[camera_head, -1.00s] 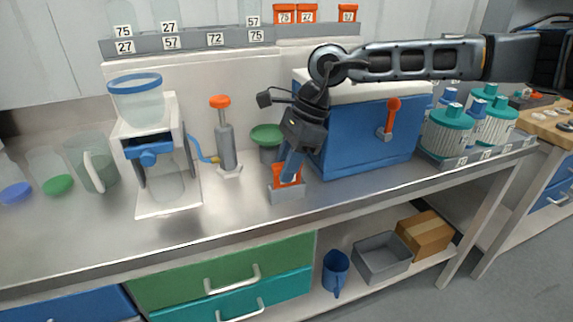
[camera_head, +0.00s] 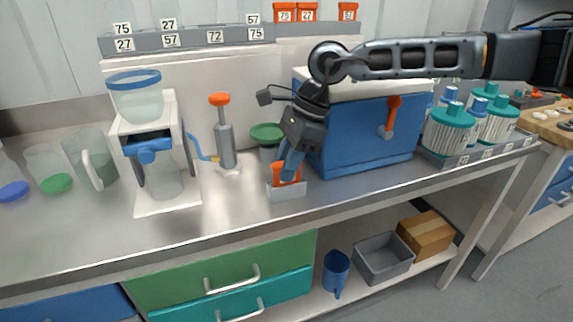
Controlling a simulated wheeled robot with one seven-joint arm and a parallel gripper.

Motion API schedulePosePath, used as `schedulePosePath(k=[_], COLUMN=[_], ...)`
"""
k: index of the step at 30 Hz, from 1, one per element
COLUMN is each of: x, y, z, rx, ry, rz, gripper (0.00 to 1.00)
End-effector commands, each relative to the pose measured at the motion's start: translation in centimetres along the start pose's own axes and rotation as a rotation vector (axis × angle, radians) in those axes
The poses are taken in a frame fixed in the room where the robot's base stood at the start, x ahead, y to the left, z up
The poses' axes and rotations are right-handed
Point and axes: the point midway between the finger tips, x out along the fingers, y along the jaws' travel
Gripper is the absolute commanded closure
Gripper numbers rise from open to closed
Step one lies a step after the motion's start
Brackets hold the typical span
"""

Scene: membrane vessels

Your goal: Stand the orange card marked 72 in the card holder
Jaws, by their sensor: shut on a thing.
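The orange card (camera_head: 279,172) is upright in or right over the small grey card holder (camera_head: 288,193) on the steel bench. My gripper (camera_head: 290,170) points down and is shut on the card, its blue fingers covering the card's middle. The number on this card is hidden. The holder's front wall hides the card's lower edge, so I cannot tell whether it rests on the bottom.
The blue box (camera_head: 365,140) with an orange handle stands just right of my gripper. A green funnel-like dish (camera_head: 267,134) and a pump (camera_head: 225,140) stand behind left. A rack (camera_head: 190,40) holds cards above. The bench front is clear.

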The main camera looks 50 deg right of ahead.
Motion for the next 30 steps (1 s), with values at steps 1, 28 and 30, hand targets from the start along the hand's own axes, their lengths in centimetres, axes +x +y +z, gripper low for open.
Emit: schedulePosePath(k=[1, 28, 30], x=[0.15, 0.10, 0.03], y=[0.05, 0.04, 0.04], z=[-0.08, -0.06, -0.03], rx=[0.000, 0.000, 0.000], ry=[0.001, 0.001, 0.001], rz=[0.002, 0.001, 0.001], gripper=[1.00, 0.45, 0.45])
